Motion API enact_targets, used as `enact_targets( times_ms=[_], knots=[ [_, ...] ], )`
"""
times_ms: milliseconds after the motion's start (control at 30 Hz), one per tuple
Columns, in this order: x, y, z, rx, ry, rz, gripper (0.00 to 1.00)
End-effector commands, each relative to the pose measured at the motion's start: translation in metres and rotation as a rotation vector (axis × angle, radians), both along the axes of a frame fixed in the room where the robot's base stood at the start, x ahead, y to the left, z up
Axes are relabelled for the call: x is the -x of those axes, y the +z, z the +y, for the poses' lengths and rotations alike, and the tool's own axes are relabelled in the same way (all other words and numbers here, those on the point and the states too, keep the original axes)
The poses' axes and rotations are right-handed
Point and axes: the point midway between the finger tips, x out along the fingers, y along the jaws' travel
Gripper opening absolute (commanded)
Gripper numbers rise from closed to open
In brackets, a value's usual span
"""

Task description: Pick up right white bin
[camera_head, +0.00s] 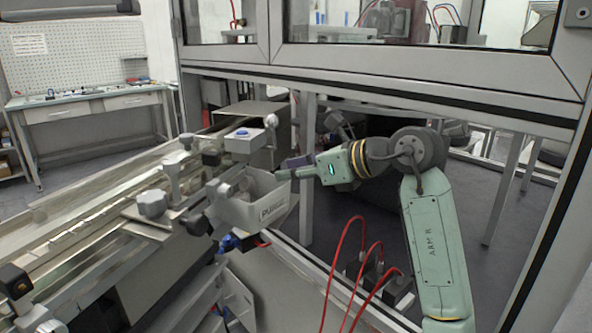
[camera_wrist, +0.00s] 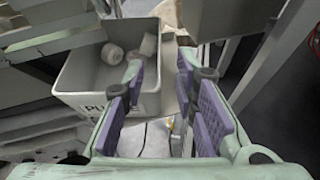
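A white bin (camera_head: 246,212) with dark lettering hangs at the right end of the conveyor in the head view. The same bin (camera_wrist: 82,73) fills the upper left of the wrist view, with a few pale round caps (camera_wrist: 112,54) inside. My gripper (camera_head: 282,173) is at the bin's right upper edge. In the wrist view my gripper (camera_wrist: 161,62) is open, with one purple-padded finger over the bin's inside and the other outside its right wall. The wall lies between the fingers; I cannot tell whether either touches it.
The conveyor (camera_head: 95,225) with clamps and knobs runs left of the bin. A box with a blue button (camera_head: 240,135) stands just behind it. Red cables (camera_head: 345,265) rise below my arm. A metal frame beam (camera_head: 400,80) crosses above. A white panel stands below (camera_head: 237,297).

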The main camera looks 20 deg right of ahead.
Motion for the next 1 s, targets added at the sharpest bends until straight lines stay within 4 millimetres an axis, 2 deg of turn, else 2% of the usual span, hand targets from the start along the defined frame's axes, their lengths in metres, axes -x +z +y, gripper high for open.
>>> enact_targets(
  times_ms=[300, 500, 867, 1000],
  knots=[
    [-0.034, -0.016, 0.027, -0.002, 0.004, 0.002, 0.27],
    [-0.049, -0.024, 0.037, -0.002, 0.001, 0.000, 0.27],
    [-0.051, -0.027, 0.039, -0.002, 0.001, 0.000, 0.27],
    [-0.051, -0.027, 0.039, -0.002, 0.000, 0.000, 0.17]
  ],
)
